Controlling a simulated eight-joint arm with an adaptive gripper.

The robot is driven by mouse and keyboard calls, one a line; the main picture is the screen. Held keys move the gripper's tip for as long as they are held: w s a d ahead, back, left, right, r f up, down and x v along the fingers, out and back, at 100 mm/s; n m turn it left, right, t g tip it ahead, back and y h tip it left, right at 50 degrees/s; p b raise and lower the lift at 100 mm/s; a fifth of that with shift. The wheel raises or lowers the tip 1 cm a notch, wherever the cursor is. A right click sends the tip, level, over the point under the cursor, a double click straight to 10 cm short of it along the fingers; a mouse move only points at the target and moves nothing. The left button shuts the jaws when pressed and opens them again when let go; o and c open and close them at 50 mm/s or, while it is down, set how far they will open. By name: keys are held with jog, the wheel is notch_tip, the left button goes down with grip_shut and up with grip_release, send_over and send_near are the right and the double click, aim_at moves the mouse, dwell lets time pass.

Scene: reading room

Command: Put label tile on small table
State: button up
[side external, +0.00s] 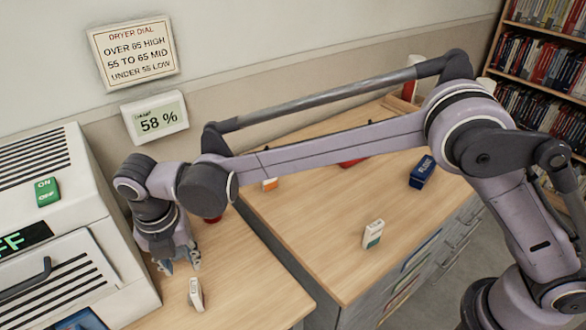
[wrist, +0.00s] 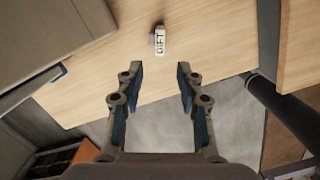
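A small white tile lettered GIFT (wrist: 160,42) stands on a wooden tabletop (wrist: 95,75) in the wrist view, ahead of my fingers. A small pale tile (side external: 196,294), apparently the same one, stands on the left wooden tabletop (side external: 255,290) in the side view. My gripper (side external: 180,266) is just behind and left of it, pointing down. In the wrist view my gripper (wrist: 158,76) has its fingers wide apart with nothing between them. I cannot tell for certain which surface is the small table.
A dryer-like machine (side external: 75,190) stands close left of my gripper. A longer cabinet top (side external: 310,225) to the right holds a white-and-green block (side external: 373,234), a blue box (side external: 422,172) and an orange piece (side external: 270,184). A gap separates the two tops.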

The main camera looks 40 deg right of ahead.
jog(key=s+d+r+m+t, duration=0.1)
jog(key=d+r+m, duration=0.35)
jog(key=d, duration=0.35)
jog(key=d+r+m+t+y, duration=0.1)
jog(key=d+r+m, duration=0.2)
jog(key=d+m, duration=0.4)
jog(key=s+d+r+m+t, duration=0.1)
jog(key=d+r+m, duration=0.3)
jog(key=d, duration=0.5)
jog(key=s+d+f+m+t, duration=0.3)
jog(key=s+d+m, duration=0.9)
jog(key=d+m, duration=0.4)
jog(key=shift+s+f, duration=0.15)
jog(key=shift+f, duration=0.1)
